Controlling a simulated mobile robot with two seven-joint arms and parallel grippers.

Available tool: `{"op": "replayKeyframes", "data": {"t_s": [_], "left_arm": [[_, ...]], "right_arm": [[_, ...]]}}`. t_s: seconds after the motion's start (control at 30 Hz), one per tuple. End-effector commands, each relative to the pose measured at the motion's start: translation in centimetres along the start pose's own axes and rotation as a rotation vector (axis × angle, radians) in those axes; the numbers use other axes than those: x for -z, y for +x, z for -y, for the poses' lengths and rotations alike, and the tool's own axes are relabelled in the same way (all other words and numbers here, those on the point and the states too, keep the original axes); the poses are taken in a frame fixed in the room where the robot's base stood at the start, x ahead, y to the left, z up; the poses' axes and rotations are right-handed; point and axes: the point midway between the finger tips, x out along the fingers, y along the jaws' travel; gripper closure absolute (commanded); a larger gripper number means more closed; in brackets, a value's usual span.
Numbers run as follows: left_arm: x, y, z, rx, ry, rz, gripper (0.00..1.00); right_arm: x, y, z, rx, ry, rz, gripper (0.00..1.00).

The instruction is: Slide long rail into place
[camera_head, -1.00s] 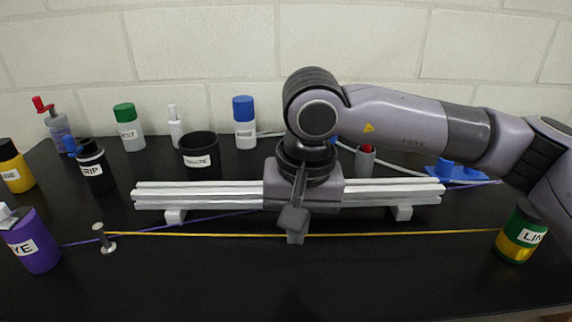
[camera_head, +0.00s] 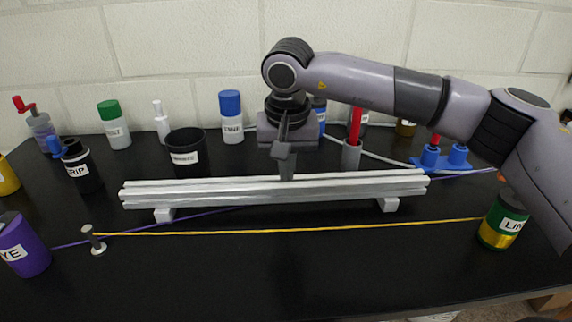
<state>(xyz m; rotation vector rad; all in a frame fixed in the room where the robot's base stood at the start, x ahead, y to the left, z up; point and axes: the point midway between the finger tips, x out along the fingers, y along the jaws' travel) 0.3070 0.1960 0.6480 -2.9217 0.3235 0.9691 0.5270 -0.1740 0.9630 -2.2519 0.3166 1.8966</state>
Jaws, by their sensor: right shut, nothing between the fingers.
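The long silvery rails (camera_head: 275,188) lie side by side across the middle of the black table, raised on two light grey support blocks (camera_head: 164,215). A yellow line (camera_head: 290,229) runs across the table in front of them. My right gripper (camera_head: 284,168) hangs over the back edge of the rails near their middle, fingers pointing down. It is shut and holds nothing. Its fingertips are close to the rails, and I cannot tell whether they touch. The left gripper is not in view.
A black cup (camera_head: 186,160), a blue-capped bottle (camera_head: 231,120) and a grey holder with a red stick (camera_head: 352,150) stand behind the rails. A purple bottle (camera_head: 24,248) is at left, a green-and-yellow jar (camera_head: 502,222) at right. The table front is clear.

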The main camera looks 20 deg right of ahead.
Motion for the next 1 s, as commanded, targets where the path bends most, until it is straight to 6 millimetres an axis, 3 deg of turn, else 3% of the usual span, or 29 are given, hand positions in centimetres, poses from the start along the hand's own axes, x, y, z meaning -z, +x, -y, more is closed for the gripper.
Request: {"op": "replayKeyframes", "data": {"t_s": [0.17, 0.33, 1.0], "left_arm": [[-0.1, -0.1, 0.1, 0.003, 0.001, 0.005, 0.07], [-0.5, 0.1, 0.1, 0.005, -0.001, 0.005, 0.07], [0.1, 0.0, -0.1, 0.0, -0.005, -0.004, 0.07]], "right_arm": [[1.6, 0.2, 0.0, -0.001, 0.001, 0.001, 1.0], [1.1, 1.9, 0.0, -0.001, -0.001, 0.0, 1.0], [0.8, 2.4, 0.0, -0.006, -0.002, 0.012, 1.0]]}}
